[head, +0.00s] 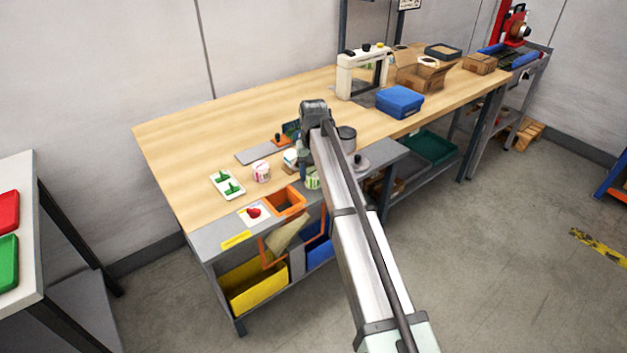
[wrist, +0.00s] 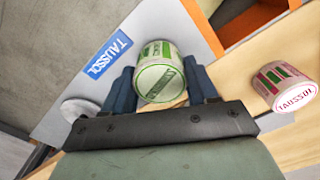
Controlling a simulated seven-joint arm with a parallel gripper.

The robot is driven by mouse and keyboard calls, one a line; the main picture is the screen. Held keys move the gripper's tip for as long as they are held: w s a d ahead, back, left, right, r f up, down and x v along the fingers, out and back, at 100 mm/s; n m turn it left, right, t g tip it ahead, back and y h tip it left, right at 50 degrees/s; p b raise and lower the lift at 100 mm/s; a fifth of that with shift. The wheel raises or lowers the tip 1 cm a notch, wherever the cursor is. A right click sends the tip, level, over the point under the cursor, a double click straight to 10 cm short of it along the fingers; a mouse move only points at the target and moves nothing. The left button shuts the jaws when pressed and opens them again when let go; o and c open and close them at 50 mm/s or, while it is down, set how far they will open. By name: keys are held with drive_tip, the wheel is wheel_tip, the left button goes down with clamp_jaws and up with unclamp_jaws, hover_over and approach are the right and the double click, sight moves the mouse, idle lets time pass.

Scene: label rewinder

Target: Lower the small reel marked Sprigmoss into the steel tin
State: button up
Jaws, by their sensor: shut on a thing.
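A small white reel with green print and a green rim (wrist: 160,78) sits between the fingers of my gripper (wrist: 161,68); its lettering is hard to read. My gripper is shut on it. In the head view the green-marked reel (head: 312,179) shows at the front edge of the bench, partly behind my arm. A grey round container (head: 347,134), perhaps the steel tin, stands to the right of my arm, which partly hides it. The tin cannot be made out in the wrist view.
A red-marked reel reading Taussol (wrist: 283,87) stands nearby, also in the head view (head: 261,171). An orange-rimmed opening (head: 285,202), a white tray with green pieces (head: 227,184) and a knobbed grey disc (head: 359,162) are close. Bare wood lies at the back left.

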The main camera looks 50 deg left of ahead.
wheel_tip(320, 180, up, 8)
drive_tip(key=shift+f, duration=0.15)
idle(1.0)
drive_tip(key=w+a+r, duration=0.1)
drive_tip(key=w+a, duration=0.3)
drive_tip(key=w, duration=0.6)
drive_tip(key=w+a+r, duration=0.2)
drive_tip(key=w+a, duration=0.3)
drive_tip(key=w, duration=0.6)
drive_tip(key=shift+a+r, duration=0.15)
drive_tip(key=shift+r, duration=0.05)
drive_tip(key=shift+f, duration=0.1)
drive_tip(key=shift+f, duration=2.95)
